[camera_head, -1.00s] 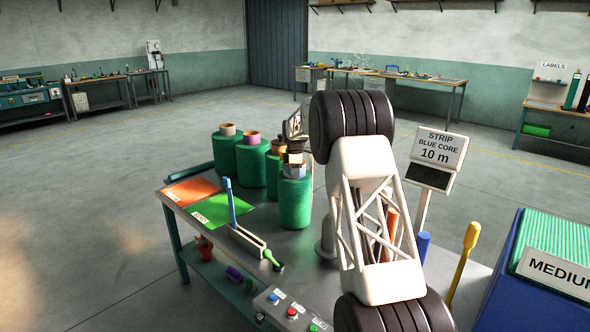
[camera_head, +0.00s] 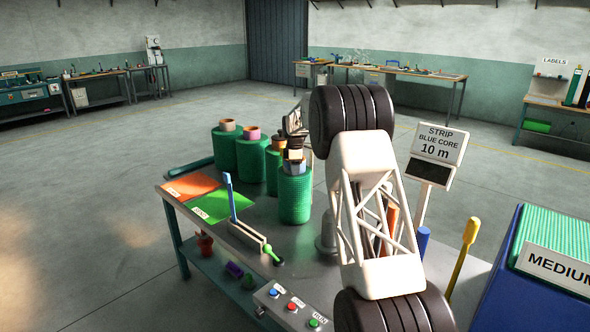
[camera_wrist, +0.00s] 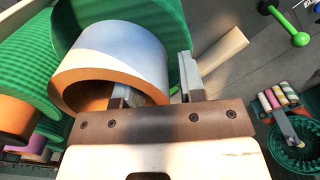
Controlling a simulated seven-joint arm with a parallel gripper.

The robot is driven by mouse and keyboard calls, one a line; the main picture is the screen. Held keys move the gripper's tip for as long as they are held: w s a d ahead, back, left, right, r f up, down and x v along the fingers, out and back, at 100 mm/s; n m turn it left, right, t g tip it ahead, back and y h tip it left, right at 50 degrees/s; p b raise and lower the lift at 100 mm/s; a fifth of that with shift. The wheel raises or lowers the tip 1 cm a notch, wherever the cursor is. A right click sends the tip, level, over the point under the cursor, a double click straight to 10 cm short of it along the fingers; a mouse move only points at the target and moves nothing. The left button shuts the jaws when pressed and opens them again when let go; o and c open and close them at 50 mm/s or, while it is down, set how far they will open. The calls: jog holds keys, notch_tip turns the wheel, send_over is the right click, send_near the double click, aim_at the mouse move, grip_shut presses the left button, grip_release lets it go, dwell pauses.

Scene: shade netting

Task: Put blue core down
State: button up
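The blue core (camera_wrist: 125,55) is a short tube, pale blue outside and orange-brown inside. In the head view the blue core (camera_head: 294,166) shows at the top of the front green net roll (camera_head: 295,202). My gripper (camera_wrist: 157,88) straddles the core's wall, one finger inside the tube and the other outside. A narrow gap shows between the outer finger and the wall, so the fingers look open. In the head view my gripper (camera_head: 295,149) is small and dark just above the core, partly hidden by my arm.
Several other green rolls (camera_head: 224,150) with cores stand close behind and left. Orange (camera_head: 190,187) and green (camera_head: 222,206) sheets lie at the table's left. A blue bin (camera_head: 505,270) stands at right. A sign (camera_head: 438,144) reads "STRIP BLUE CORE 10 m".

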notch_tip(320, 180, up, 12)
jog(key=shift+r, duration=0.15)
dwell(0.6)
dwell(0.7)
jog(key=s+d+r+m, duration=0.3)
jog(key=s+r, duration=0.2)
jog(key=s, duration=0.8)
jog(key=s+d+r+m+t, duration=0.1)
jog(key=s+d+r+m, duration=0.3)
jog(key=s, duration=0.9)
jog(key=s+d+r+m, duration=0.2)
jog(key=s+r, duration=0.4)
jog(key=s, duration=0.7)
jog(key=s+d+f+m, duration=0.1)
jog(key=s+f+m, duration=0.2)
jog(key=s, duration=1)
jog(key=s+d+f+m+t, duration=0.1)
jog(key=s+f+m, duration=0.2)
jog(key=s, duration=1.1)
jog(key=s+d+f+m, duration=0.2)
jog(key=s+f, duration=0.5)
jog(key=s, duration=0.7)
jog(key=shift+s+m+t, duration=0.2)
jog(key=shift+m+t, duration=0.1)
jog(key=shift+m, duration=0.3)
